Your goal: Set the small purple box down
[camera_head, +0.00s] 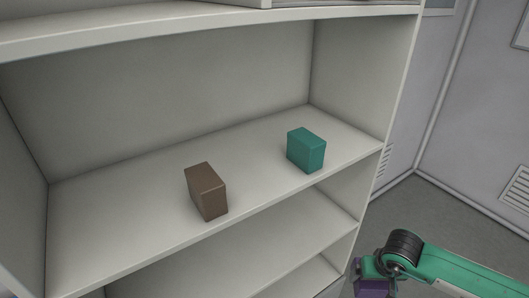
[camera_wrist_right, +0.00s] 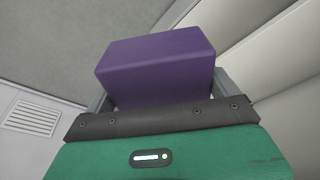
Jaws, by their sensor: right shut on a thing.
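The small purple box (camera_wrist_right: 157,68) is between the fingers of my right gripper (camera_wrist_right: 165,88) in the right wrist view, and the gripper is shut on it. In the head view the purple box (camera_head: 372,288) shows only in part at the bottom edge, below my right gripper (camera_head: 368,272). It is held in the air in front of the shelf unit, to the right of its right side and apart from the shelves. My left gripper is not in view.
A white shelf unit (camera_head: 110,205) fills the left and middle. On its upper visible shelf stand a brown box (camera_head: 206,191) and a teal box (camera_head: 306,150), with free room between them and to the left. Lower shelves (camera_head: 290,235) look empty where visible. Grey walls stand at right.

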